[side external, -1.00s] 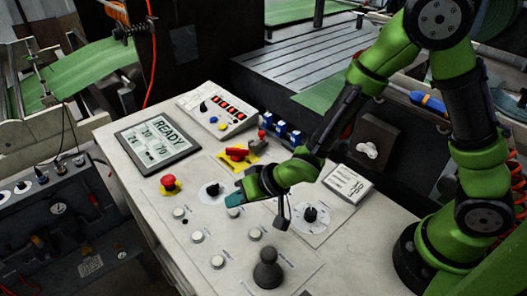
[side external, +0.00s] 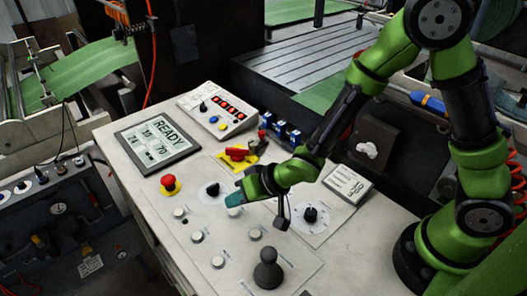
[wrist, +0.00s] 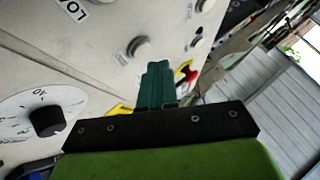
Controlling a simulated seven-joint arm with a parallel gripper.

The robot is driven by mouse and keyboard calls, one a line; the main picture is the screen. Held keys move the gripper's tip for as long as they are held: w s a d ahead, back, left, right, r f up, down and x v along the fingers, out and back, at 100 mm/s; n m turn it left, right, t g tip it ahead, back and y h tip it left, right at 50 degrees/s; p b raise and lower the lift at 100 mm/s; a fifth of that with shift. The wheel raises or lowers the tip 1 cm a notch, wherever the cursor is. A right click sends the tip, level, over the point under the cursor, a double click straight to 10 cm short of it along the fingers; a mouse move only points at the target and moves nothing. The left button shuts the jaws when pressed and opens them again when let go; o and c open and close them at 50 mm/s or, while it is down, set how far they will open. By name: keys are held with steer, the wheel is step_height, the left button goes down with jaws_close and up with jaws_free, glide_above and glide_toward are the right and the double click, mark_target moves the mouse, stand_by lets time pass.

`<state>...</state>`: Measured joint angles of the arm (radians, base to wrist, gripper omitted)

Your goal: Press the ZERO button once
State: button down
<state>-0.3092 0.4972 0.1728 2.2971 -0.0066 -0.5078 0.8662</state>
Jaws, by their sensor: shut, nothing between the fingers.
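Several round pale push buttons sit on the light control panel (side external: 150,195). In the side view there is one button near the red mushroom (side external: 179,213), one below it (side external: 197,237), one at the front (side external: 218,262) and one to the right (side external: 255,235). Their labels are too small to read, so I cannot tell which is ZERO. My gripper (side external: 235,199) is shut and empty, above the panel beside a white dial (side external: 211,191). In the wrist view its teal fingers (wrist: 155,82) are together, with a pale button (wrist: 140,48) just beyond their tips, apparently apart from them.
A red mushroom button on yellow (side external: 169,184), a red switch on yellow (side external: 237,155) and a black joystick (side external: 267,270) rise from the panel. A black knob on a round dial (side external: 310,214) is right of my gripper. A display (side external: 158,141) reads READY.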

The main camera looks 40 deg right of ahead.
mark_target(238, 212)
steer(key=shift+f, duration=0.1)
steer(key=shift+f, duration=0.35)
steer(key=shift+f, duration=0.45)
stand_by(0.8)
steer(key=shift+r, duration=0.9)
steer(key=shift+r, duration=2.5)
